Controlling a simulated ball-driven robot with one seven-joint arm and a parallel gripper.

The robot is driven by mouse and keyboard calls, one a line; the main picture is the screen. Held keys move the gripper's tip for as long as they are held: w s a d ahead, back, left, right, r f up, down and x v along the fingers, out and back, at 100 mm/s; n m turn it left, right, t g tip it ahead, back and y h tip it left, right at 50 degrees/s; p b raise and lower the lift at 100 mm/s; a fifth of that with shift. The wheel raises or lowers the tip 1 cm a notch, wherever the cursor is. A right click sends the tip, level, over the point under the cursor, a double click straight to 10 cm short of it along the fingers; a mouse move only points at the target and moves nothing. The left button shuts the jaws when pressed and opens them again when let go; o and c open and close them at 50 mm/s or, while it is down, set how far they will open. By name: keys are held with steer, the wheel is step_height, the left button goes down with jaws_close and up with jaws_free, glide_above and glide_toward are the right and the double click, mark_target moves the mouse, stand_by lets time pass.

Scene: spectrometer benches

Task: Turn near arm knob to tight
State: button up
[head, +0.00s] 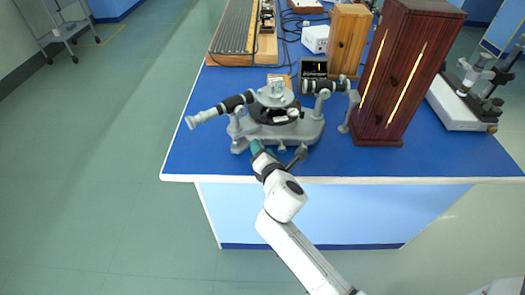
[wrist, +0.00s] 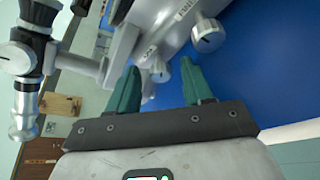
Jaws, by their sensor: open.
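The grey spectrometer (head: 282,125) stands near the front edge of the blue bench, its black-and-silver telescope tubes pointing left and right. My gripper (head: 256,147) is at its near side, low by the base. In the wrist view my gripper (wrist: 160,68) has its two teal fingers apart and empty. A small silver knob (wrist: 159,73) shows between and beyond the fingertips; I cannot tell whether either finger touches it. A larger silver knob (wrist: 208,36) sits to the upper right, outside the fingers. Small lettering marks the grey arm beside the knobs. Which knob is the near arm one is not clear.
A dark red wooden box (head: 400,70) with glowing slits stands right of the spectrometer, with a lighter wooden box (head: 348,40) behind. A small black display box (head: 313,69) and cables lie behind. The blue bench top (head: 200,150) is clear at front left.

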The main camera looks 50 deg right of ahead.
steer(key=v, duration=1)
steer(key=shift+s+a, duration=0.2)
steer(key=shift+s, duration=0.15)
steer(key=shift+a+r, duration=0.1)
